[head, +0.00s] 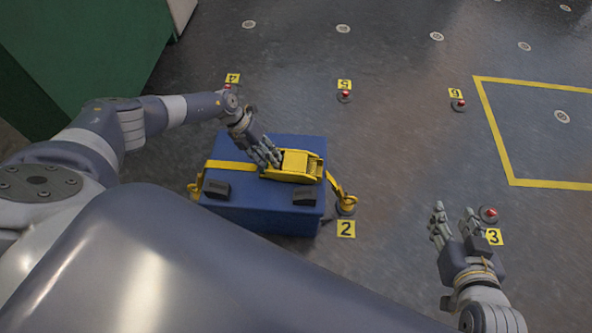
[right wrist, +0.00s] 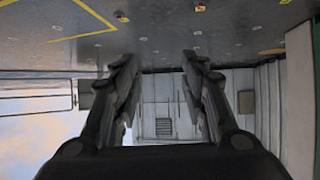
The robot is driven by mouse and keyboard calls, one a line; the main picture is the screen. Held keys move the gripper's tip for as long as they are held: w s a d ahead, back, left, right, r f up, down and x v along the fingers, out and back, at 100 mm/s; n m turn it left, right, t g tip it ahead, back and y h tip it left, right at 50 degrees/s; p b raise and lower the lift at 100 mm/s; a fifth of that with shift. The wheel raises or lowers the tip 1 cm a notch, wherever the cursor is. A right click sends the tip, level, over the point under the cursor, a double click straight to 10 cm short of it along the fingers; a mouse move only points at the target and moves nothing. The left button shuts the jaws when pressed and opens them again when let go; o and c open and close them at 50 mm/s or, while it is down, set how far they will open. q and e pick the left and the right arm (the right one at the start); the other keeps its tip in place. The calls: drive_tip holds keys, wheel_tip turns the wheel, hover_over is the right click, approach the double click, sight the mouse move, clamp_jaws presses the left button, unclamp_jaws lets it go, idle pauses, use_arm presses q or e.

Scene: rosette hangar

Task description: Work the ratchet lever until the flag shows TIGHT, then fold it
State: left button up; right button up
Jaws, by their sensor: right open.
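A yellow ratchet (head: 297,165) sits on top of a blue case (head: 262,219), on a yellow strap (head: 230,165) that runs across the case. Its lever appears to lie low on the ratchet body. No flag wording can be read. My left gripper (head: 268,158) is at the left end of the ratchet, with its fingers close against it. Whether they grip the lever cannot be told. My right gripper (head: 454,212) is open and empty above the floor, well to the right of the case. Its spread fingers also show in the right wrist view (right wrist: 160,62).
Yellow hooks hold the strap at floor anchors on both sides of the case. Number plates 2 (head: 346,229), 3 (head: 494,237) and others mark floor anchors. A green block (head: 85,50) stands at upper left. The floor right of the case is mostly clear.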

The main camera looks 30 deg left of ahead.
use_arm(q)
drive_tip(key=shift+s+a, duration=0.15)
drive_tip(key=shift+a, duration=0.05)
drive_tip(key=shift+a+r+p, duration=0.25)
drive_tip(key=shift+r+p, duration=0.15)
drive_tip(key=shift+r, duration=0.1)
drive_tip(key=shift+a+r+p, duration=0.15)
drive_tip(key=shift+r+p, duration=0.4)
drive_tip(key=shift+r, duration=0.25)
drive_tip(key=shift+a+r, duration=0.1)
drive_tip(key=shift+r, duration=0.1)
drive_tip(key=shift+p+v, duration=1.35)
drive_tip(key=shift+v, duration=0.5)
use_arm(e)
drive_tip(key=s+d+f+g+h, duration=0.1)
drive_tip(key=s+d+f+g, duration=0.1)
drive_tip(key=s, duration=0.5)
drive_tip(key=s+d+f+g+h, duration=0.1)
drive_tip(key=s+d+f+g, duration=0.1)
drive_tip(key=s+g, duration=0.4)
drive_tip(key=shift+s+d+f, duration=0.35)
drive_tip(key=shift+s+f, duration=0.05)
drive_tip(key=shift+f, duration=0.5)
